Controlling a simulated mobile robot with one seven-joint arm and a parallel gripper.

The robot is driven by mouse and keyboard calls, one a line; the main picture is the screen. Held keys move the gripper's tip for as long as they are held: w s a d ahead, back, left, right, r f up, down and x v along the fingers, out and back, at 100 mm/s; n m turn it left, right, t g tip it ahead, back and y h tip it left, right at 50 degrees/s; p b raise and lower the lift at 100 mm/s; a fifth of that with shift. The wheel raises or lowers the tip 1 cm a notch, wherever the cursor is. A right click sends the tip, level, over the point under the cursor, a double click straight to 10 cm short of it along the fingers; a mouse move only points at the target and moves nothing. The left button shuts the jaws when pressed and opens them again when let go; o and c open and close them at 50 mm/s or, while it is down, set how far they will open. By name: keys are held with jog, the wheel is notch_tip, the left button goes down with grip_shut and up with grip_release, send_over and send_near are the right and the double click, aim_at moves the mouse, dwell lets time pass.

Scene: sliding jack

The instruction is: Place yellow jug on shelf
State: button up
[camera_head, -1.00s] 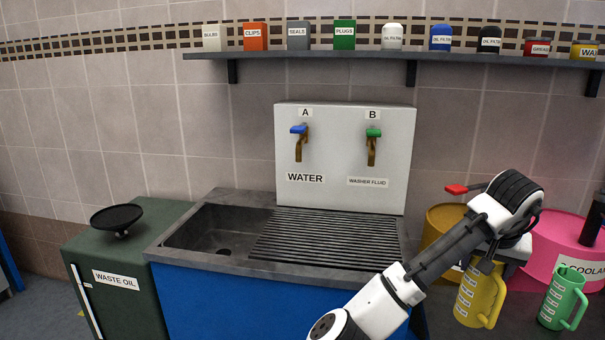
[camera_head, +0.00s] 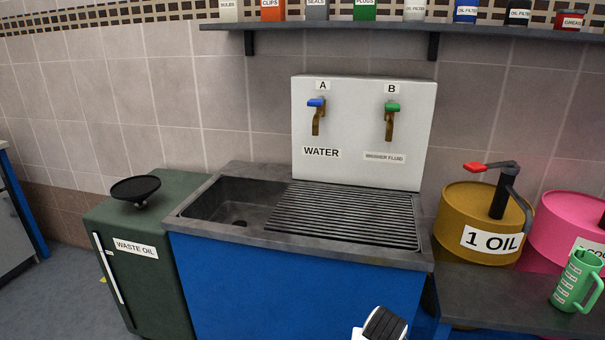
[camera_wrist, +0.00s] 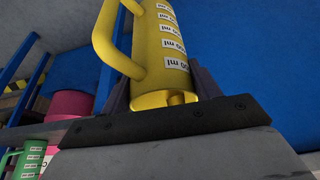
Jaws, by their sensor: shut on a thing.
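The yellow jug (camera_wrist: 150,62) fills the middle of the wrist view, with its handle to the left and white measure labels on its side. My gripper (camera_wrist: 160,92) is shut on the yellow jug, with dark fingers on either side of it. The jug and the gripper are out of the head view, where only a white and black part of my arm shows at the bottom. A grey shelf (camera_head: 345,28) on the wall holds several labelled cans and boxes. A dark lower shelf or bench (camera_head: 500,297) stands right of the sink, with a green jug (camera_head: 573,284) on it.
A sink (camera_head: 222,208) with a ribbed drainboard (camera_head: 345,215) sits on a blue cabinet. The panel behind it has two taps. An oil drum (camera_head: 465,212) with a pump and a pink drum (camera_head: 562,222) stand at right. A waste oil cabinet (camera_head: 145,262) stands left.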

jog(key=s+a+f+n, duration=0.1)
jog(key=a+f, duration=0.7)
jog(key=f, duration=0.2)
jog(key=s+a+f+n+y, duration=0.1)
jog(key=a+f, duration=0.7)
jog(key=f, duration=0.3)
jog(key=shift+a+f+n, duration=0.2)
jog(key=shift+a+n, duration=0.1)
jog(key=shift+n, duration=0.1)
jog(key=shift+s+f, duration=0.2)
jog(key=shift+s, duration=0.2)
jog(key=shift+w+r, duration=0.4)
jog(key=shift+w, duration=0.15)
